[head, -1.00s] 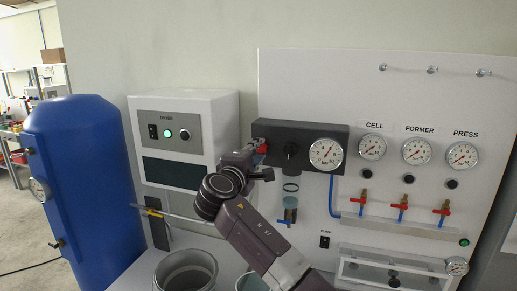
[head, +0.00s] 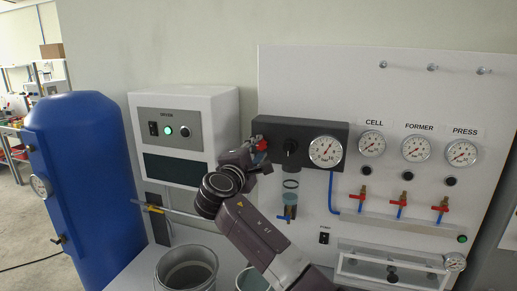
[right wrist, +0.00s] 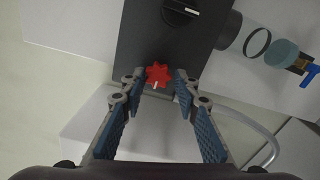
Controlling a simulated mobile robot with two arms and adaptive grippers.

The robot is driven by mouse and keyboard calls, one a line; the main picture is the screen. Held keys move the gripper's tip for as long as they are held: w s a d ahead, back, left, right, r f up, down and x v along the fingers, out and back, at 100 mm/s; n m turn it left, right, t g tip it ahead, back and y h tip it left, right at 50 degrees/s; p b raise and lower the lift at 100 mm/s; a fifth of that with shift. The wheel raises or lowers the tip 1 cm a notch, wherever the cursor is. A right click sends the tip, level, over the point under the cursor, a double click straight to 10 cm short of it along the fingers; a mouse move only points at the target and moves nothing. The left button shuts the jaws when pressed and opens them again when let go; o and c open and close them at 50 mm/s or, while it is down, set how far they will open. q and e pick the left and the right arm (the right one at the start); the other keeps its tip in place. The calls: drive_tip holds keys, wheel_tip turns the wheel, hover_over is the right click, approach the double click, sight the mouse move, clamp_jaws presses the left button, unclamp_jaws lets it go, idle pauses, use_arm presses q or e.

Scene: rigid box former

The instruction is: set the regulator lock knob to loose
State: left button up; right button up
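The dark regulator block (head: 310,131) is on the white panel, with a round gauge (head: 325,151) on its right. A red star-shaped knob (right wrist: 158,75) with a white mark sits at the block's edge in the right wrist view; a bit of it shows in the head view (head: 261,143). A black knob with a white pointer line (right wrist: 181,11) is farther along the block. I cannot tell by label which is the lock knob. My right gripper (right wrist: 159,78) is open, its fingertips on either side of the red knob, with narrow gaps. My left gripper is not in view.
A filter bowl (head: 290,198) hangs below the block. Red-handled valves (head: 401,199) and smaller gauges (head: 416,148) are to the right. A dryer box (head: 184,135) and a blue tank (head: 84,185) stand left. A grey bin (head: 187,267) is below.

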drive_tip(key=shift+o, duration=1.2)
drive_tip(key=shift+a, duration=0.15)
drive_tip(key=v, duration=1.2)
